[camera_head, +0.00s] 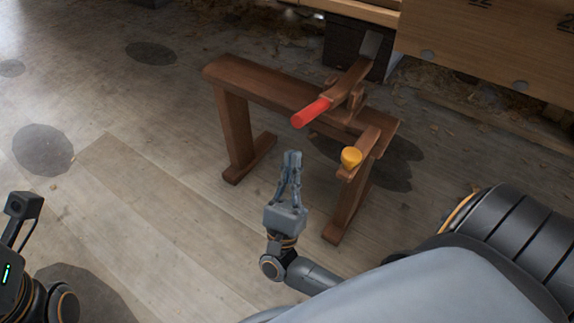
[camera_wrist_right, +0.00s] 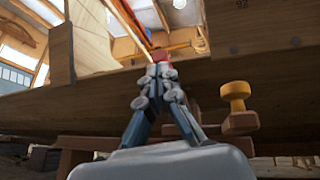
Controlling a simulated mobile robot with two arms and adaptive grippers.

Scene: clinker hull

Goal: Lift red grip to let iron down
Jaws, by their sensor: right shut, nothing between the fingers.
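The red grip (camera_head: 311,113) is the near end of a wooden lever (camera_head: 347,82) pivoted on a brown wooden trestle (camera_head: 262,83). A grey metal plate, apparently the iron (camera_head: 371,44), is at the lever's raised far end, by the hull. My right gripper (camera_head: 292,154) is shut and empty, pointing up, in front of the red grip and apart from it in the head view. In the right wrist view the red grip (camera_wrist_right: 161,54) shows just beyond the closed fingertips (camera_wrist_right: 158,68), partly hidden by them. My left gripper's fingers are out of view; only part of its arm shows.
A yellow knob (camera_head: 351,157) sits on a wooden arm at the trestle's right end; it also shows in the right wrist view (camera_wrist_right: 236,96). The planked hull (camera_head: 480,50) and a dark block (camera_head: 345,45) stand behind. The floor left of the trestle is clear.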

